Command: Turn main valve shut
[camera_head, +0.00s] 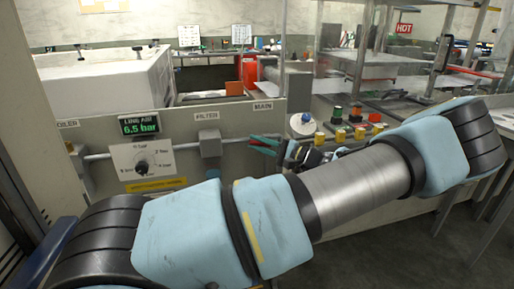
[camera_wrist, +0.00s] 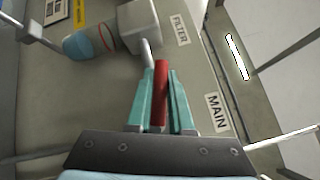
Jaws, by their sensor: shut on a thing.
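The main valve's red handle (camera_wrist: 160,88) stands between the two teal fingers of my gripper (camera_wrist: 155,100) in the wrist view. The fingers are shut on it. From this view the handle looks roughly in line with the short pipe (camera_wrist: 147,52) coming from the filter. The MAIN label (camera_wrist: 217,112) is to the right of the fingers. In the head view my gripper (camera_head: 265,145) is at the panel below the MAIN label (camera_head: 263,106). There the fingers and my wrist hide most of the handle and the valve body.
A grey filter box (camera_head: 210,143) sits on the pipe (camera_head: 100,156) left of the valve. The line air display (camera_head: 140,124) reads 6.5 bar above a dial plate (camera_head: 141,160). Several yellow-based buttons (camera_head: 340,134) and a white-and-blue knob (camera_head: 303,124) stand to the right.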

